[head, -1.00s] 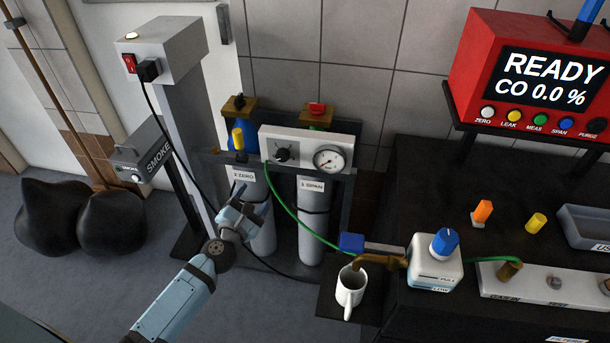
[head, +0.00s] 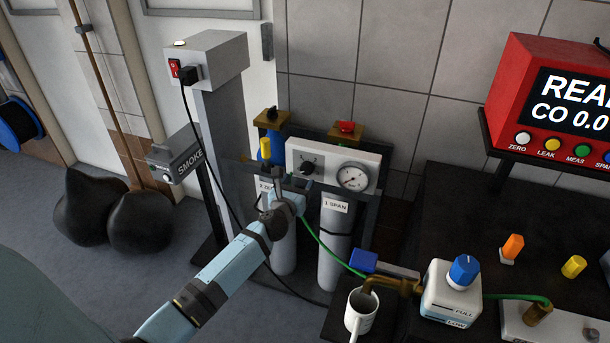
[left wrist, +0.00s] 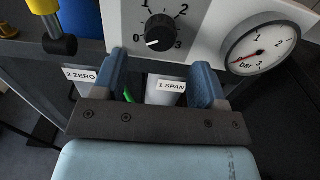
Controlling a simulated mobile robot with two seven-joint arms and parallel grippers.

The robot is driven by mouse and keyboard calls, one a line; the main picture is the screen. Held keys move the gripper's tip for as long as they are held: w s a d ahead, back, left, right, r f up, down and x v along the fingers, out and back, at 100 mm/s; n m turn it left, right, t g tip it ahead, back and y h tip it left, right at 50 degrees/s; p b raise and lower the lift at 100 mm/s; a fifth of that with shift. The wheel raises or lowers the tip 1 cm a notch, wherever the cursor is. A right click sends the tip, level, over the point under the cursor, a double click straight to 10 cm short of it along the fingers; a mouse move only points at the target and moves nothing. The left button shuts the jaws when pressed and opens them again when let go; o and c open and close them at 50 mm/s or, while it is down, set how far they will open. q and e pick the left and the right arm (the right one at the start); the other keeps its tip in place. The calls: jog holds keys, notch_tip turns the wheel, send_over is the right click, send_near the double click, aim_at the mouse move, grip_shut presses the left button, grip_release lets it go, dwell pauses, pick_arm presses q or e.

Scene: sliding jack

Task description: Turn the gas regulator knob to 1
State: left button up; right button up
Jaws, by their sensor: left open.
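The regulator knob (head: 308,167) is black and round, on a white panel (head: 300,150) above two grey cylinders. In the left wrist view the knob (left wrist: 160,32) has a 0 to 3 scale around it, and its white mark points lower left, near 0. My left gripper (head: 282,182) is in front of the panel, a little below and left of the knob. In the left wrist view its two blue fingers (left wrist: 160,62) are open, with the knob ahead of the gap and nothing between them. The fingers appear apart from the knob. My right gripper is out of view.
A pressure gauge (left wrist: 262,45) sits right of the knob, its needle low. A yellow-handled valve (head: 266,150) stands close left of the panel. The smoke box (head: 175,155) and its post are further left. A black bench with a mug (head: 360,312) is at right.

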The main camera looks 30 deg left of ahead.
aim_at(305, 172)
pick_arm(q)
jog(key=x, duration=0.5)
jog(key=shift+w+b, duration=0.25)
jog(key=shift+b, duration=0.15)
jog(key=c, duration=0.9)
